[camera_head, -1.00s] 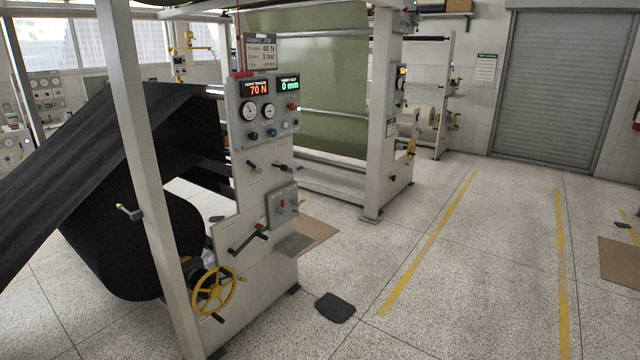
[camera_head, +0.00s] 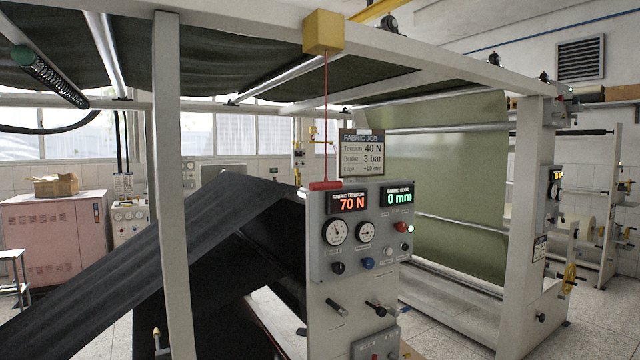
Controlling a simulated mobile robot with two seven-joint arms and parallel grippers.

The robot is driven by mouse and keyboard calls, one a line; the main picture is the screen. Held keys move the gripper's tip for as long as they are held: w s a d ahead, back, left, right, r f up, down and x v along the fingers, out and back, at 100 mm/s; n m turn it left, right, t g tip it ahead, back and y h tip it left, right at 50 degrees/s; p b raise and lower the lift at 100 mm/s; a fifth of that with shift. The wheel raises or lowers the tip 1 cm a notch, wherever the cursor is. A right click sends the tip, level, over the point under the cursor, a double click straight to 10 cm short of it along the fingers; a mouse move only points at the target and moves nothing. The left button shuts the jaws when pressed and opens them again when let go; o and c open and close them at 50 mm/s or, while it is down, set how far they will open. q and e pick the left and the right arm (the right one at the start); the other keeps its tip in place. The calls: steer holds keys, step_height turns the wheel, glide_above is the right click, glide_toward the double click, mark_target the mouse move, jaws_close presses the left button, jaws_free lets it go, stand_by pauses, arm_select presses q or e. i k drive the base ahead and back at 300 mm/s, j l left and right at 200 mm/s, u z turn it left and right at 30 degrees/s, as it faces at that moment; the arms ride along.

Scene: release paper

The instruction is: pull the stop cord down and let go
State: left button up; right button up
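The stop cord (camera_head: 326,115) is a thin red line that hangs straight down from a yellow box (camera_head: 323,32) on the overhead beam. At its lower end is a red horizontal handle (camera_head: 326,185), just in front of the top left edge of the grey control panel (camera_head: 325,262). Neither of my grippers shows in the head view, and nothing is seen touching the cord or its handle.
A white upright post (camera_head: 175,200) stands left of the cord, with dark fabric (camera_head: 130,260) sloping behind it. A sign (camera_head: 361,153) stands above the panel, right of the cord. Displays (camera_head: 348,203) read 70 N and 0 mm. A frame with green fabric (camera_head: 450,180) stands behind.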

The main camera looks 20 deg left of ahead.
mark_target(317, 186)
steer(key=i+l+u, duration=0.1)
steer(key=i+u, duration=0.25)
steer(key=i+l+u, duration=0.55)
steer(key=u, duration=0.15)
steer(key=i, duration=0.1)
